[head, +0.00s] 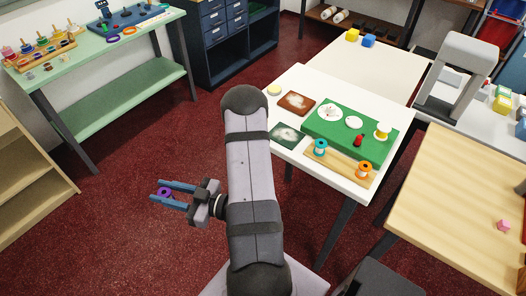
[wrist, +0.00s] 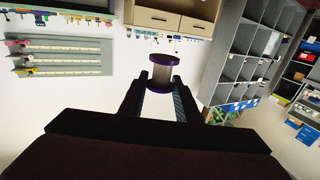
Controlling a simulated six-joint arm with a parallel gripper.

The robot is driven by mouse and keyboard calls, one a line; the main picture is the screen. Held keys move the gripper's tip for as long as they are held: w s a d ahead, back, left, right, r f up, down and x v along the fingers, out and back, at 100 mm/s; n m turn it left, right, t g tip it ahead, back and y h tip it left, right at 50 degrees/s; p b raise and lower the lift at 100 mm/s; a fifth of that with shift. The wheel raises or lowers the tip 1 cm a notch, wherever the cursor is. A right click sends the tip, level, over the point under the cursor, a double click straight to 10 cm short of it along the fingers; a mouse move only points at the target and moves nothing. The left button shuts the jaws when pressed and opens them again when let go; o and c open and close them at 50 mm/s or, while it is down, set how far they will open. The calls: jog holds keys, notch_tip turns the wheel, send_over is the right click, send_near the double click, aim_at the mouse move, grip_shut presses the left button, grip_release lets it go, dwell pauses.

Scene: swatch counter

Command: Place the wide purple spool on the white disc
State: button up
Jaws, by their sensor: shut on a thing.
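My gripper (head: 156,191) is shut on the purple spool (head: 165,193), which it holds in the air left of my arm, over the red floor and away from the white table. In the wrist view the spool (wrist: 162,72) sits between the fingertips, with purple flanges and a greyish core. A plain white disc (head: 354,122) lies on the green board (head: 345,142) on the white table. Left of it is a larger whitish disc (head: 330,112) with small marks. A yellow spool (head: 382,128) stands on another pale disc at right.
A small red spool (head: 358,140) stands near the white disc. Teal (head: 320,147) and orange (head: 365,170) spools stand on a wooden strip at the board's front. A brown tile (head: 296,102) and a dark green tile (head: 287,135) lie left of the board.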

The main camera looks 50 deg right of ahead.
jog(key=s+d+r+m+g+h+b, duration=0.1)
jog(key=d+r+m+h, duration=0.5)
jog(key=d, duration=0.5)
jog(key=s+d+r+m+g+h+b, duration=0.1)
jog(key=s+d+r+m+g+h, duration=0.15)
jog(key=d+r+h, duration=0.65)
jog(key=d+r+m+h+b, duration=0.1)
jog(key=d+m+h, duration=0.4)
jog(key=d, duration=0.9)
jog(key=s+d+r+m+g+h, duration=0.2)
jog(key=s+d+m+g+h, duration=0.45)
jog(key=s, duration=0.65)
jog(key=s+f+m+g+y, duration=0.1)
jog(key=s+f+m+g, duration=0.2)
jog(key=s+g, duration=0.4)
jog(key=s+f+m+g+y, duration=0.2)
jog(key=s+f+m+g, duration=0.2)
jog(key=s+g, duration=0.3)
jog(key=s+m, duration=0.1)
jog(key=s, duration=0.1)
jog(key=shift+s+d+g, duration=0.3)
jog(key=shift+s+g, duration=0.05)
jog(key=shift+g, duration=0.05)
jog(key=shift+y, duration=0.25)
